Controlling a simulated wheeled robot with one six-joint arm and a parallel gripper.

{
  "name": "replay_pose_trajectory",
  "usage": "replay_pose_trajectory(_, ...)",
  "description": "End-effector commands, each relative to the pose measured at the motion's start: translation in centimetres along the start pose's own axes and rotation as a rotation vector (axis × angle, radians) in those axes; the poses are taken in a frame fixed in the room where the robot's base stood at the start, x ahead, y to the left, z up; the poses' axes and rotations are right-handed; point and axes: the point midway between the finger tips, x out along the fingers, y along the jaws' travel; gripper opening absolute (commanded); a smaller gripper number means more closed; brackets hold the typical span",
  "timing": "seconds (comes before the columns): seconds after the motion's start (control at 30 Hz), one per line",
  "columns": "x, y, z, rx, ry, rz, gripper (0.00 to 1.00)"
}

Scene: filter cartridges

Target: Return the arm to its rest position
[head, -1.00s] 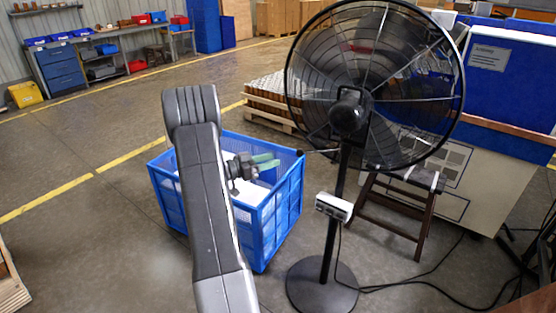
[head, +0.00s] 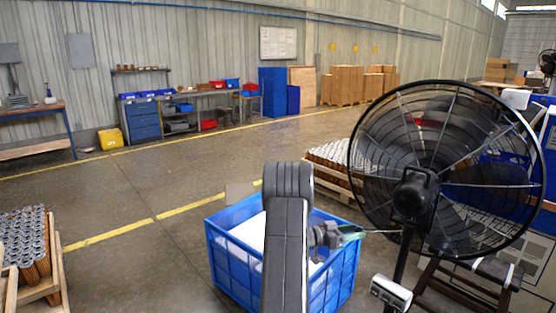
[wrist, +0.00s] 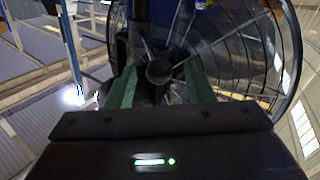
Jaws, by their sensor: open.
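My arm rises in the lower middle of the head view, in front of a blue crate. My gripper (head: 350,233) points to the right, towards the black fan, with its green fingers partly seen from the side. In the wrist view the two green fingers (wrist: 161,88) stand apart with nothing held between them. The fan's hub and cage show behind and between them. I cannot tell the exact gap between the fingertips and the fan.
A black pedestal fan (head: 414,196) stands close on the right. The blue crate (head: 225,268) holds something white. Pallets of cartridges stand at left (head: 28,240) and behind the fan (head: 335,160). The floor behind the crate is clear.

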Motion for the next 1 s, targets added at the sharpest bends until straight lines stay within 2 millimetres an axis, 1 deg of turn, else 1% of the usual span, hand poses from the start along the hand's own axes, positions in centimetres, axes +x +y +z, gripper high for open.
replay_pose_trajectory(0.03,1.0,0.1,-0.1,0.000,0.000,0.003,0.48)
replay_pose_trajectory(0.1,2.0,0.1,0.0,-0.001,-0.001,0.002,0.48)
replay_pose_trajectory(0.3,3.9,0.1,0.0,-0.001,-0.001,0.001,0.48)
replay_pose_trajectory(0.4,4.3,0.1,0.1,-0.001,-0.001,0.001,0.48)
replay_pose_trajectory(0.77,4.2,0.1,0.0,-0.001,0.000,0.000,0.48)
replay_pose_trajectory(1.0,4.2,0.7,-0.8,0.005,0.012,-0.011,0.48)
